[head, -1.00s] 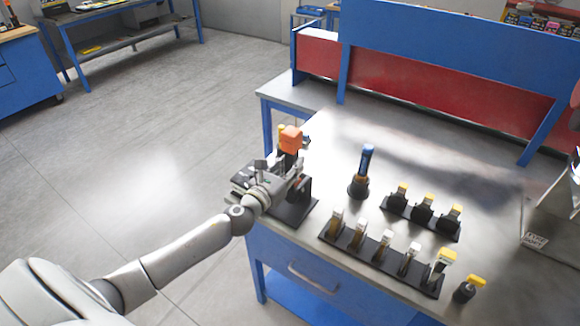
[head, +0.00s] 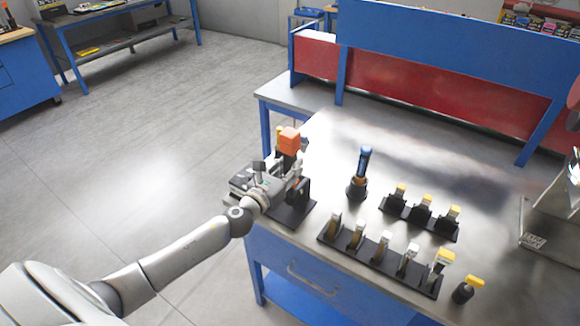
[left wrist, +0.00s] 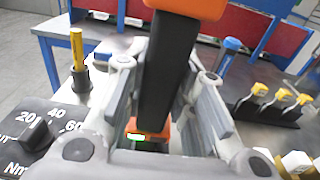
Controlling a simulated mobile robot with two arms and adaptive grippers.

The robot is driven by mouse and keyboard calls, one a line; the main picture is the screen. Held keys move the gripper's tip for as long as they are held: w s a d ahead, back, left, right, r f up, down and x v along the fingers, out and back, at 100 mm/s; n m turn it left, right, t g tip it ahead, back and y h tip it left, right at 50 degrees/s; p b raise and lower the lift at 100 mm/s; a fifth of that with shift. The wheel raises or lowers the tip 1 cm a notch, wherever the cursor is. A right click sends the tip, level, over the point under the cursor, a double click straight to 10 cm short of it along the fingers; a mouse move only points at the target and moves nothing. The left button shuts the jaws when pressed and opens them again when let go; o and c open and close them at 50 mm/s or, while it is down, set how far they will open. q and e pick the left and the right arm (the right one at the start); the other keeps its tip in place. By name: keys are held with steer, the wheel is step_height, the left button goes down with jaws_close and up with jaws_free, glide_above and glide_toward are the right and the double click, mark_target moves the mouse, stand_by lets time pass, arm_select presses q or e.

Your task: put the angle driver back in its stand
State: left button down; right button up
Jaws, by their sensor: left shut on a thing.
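The angle driver (head: 290,139) has an orange block at its top and a dark body. It stands roughly upright at the left end of the workbench. My left gripper (head: 287,170) is shut on it. In the left wrist view, the driver's black shaft (left wrist: 168,75) runs between the two grey fingers, with orange above and a small green light low down. A black stand (head: 291,212) with a flat base lies just under and beside the gripper. The hand hides the driver's lower end, so I cannot tell whether it sits in the stand. My right gripper is out of view.
A blue-handled tool (head: 364,162) stands in a round holder to the right. Black racks with several yellow-topped tools (head: 421,208) stand farther right. A dial box (left wrist: 35,135) and a yellow tool (left wrist: 77,48) are close on the left. The bench's back middle is clear.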

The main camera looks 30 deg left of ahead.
arm_select(q)
steer(key=shift+f+b, duration=0.6)
steer(key=shift+b, duration=0.2)
stand_by(0.7)
